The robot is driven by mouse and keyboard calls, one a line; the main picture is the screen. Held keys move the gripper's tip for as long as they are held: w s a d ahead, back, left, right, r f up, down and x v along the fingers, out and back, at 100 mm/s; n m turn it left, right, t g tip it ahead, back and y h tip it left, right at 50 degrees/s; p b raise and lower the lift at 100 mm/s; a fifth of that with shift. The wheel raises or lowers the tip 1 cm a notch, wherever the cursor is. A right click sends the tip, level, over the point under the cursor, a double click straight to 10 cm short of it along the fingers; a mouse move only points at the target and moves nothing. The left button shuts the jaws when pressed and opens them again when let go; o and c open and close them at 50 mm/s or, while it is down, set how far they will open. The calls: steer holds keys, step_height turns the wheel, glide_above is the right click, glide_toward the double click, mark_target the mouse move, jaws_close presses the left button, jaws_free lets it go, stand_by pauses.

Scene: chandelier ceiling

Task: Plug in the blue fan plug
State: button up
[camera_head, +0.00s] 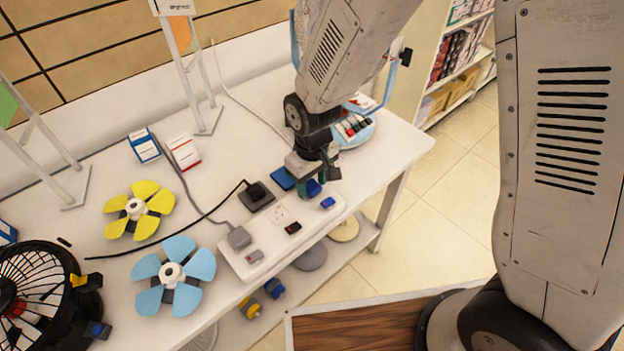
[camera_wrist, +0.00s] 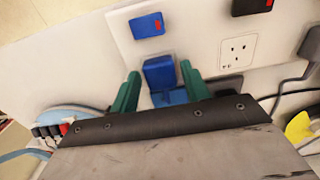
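The blue plug (camera_head: 314,188) stands on the white power strip (camera_head: 240,268), by the strip's blue switch (camera_head: 327,203). In the wrist view the blue plug (camera_wrist: 159,72) sits over the strip between my green fingertips. My gripper (camera_wrist: 160,86) is open around it, with a gap showing on each side. In the head view my gripper (camera_head: 313,175) reaches down to the strip's right part. The socket holes under the plug are hidden, so I cannot tell how deep it sits. A blue-bladed fan (camera_head: 173,276) lies at the table's front.
A grey plug (camera_head: 239,238) is on the strip's left end. A bare socket (camera_wrist: 238,50) lies between. A black plug (camera_head: 256,191) rests on a dark pad behind the strip, beside a blue pad (camera_head: 283,178).

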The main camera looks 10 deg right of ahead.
steer(key=shift+o, duration=0.7)
steer(key=shift+r, duration=0.1)
step_height(320, 180, up, 8)
steer(key=shift+f, duration=0.2)
steer(key=s+d+r+m+t, duration=0.1)
steer(key=s+d+r+m, duration=0.5)
steer(key=s+d+r, duration=1.2)
steer(key=s+d, duration=0.1)
steer(key=d, duration=0.1)
steer(key=shift+s+d+r+m, duration=0.15)
steer(key=shift+d+r+m, duration=0.15)
steer(key=shift+r+m, duration=0.1)
